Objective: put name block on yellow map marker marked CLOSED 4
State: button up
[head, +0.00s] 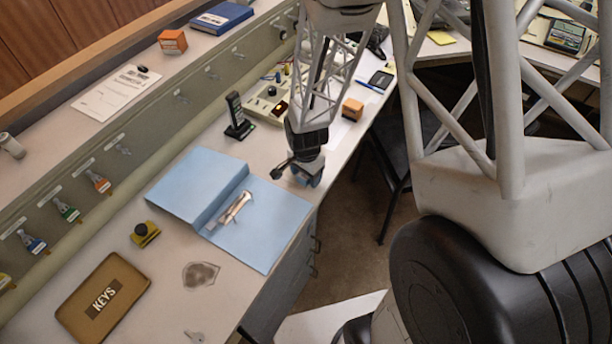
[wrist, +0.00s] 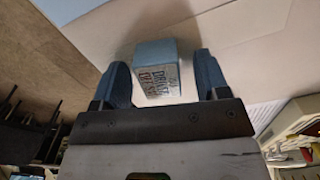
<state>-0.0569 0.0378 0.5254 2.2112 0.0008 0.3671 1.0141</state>
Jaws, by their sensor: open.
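The name block (wrist: 157,70) shows in the wrist view as a small block with a light blue top and dark lettering on a pale side. It sits on the pale desk between the two blue fingers of my gripper (wrist: 162,72), with a gap on each side. In the head view my gripper (head: 306,172) is low over the desk, just right of the blue folder; I cannot tell the block apart from the fingers there. A yellow and black marker (head: 145,233) stands left of the folder. Its marking is too small to read.
The open blue folder (head: 268,238) holds a pale metallic item. A brown KEYS case (head: 103,298) lies front left. A black phone-like device (head: 238,115) stands behind the folder. An orange-brown block (head: 352,109) sits behind my gripper. Colored tags hang along the ledge.

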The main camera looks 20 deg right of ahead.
jog(key=c, duration=1.1)
jog(key=shift+r, duration=0.1)
jog(key=shift+r, duration=1.1)
jog(key=shift+s+r, duration=0.45)
jog(key=shift+r, duration=0.2)
jog(key=s, duration=0.5)
jog(key=s+r, duration=0.1)
jog(key=s, duration=0.4)
jog(key=s+d, duration=0.1)
jog(key=s, duration=0.4)
jog(key=shift+r, duration=0.15)
